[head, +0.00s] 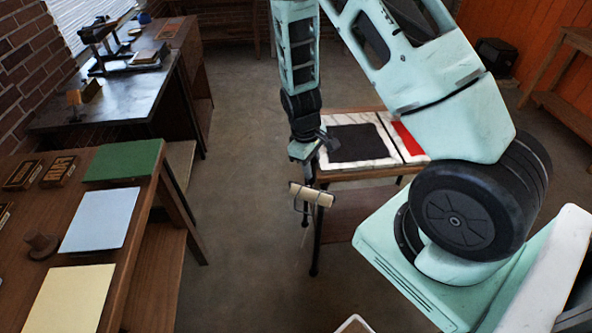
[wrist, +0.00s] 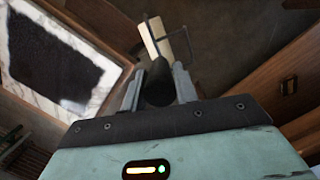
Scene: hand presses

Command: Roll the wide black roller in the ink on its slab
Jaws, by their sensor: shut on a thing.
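My gripper (head: 304,160) is shut on the dark handle (wrist: 158,82) of a roller, which shows between the fingers in the wrist view. The roller hangs below the gripper in a thin dark wire frame. Its drum (head: 311,194) looks cream rather than black, also in the wrist view (wrist: 168,40). A white marbled slab (head: 356,165) with a square black ink patch (head: 354,143) lies on a low wooden table. The roller hangs in front and to the left of the slab, apart from it. In the wrist view the inked slab (wrist: 74,106) is at the left.
A slab with red ink (head: 408,138) lies right of the black one. At the left, a wooden table holds a green block (head: 123,160), a blue sheet (head: 100,219) and a cream sheet (head: 66,298). A dark bench (head: 105,100) stands behind. The floor between is clear.

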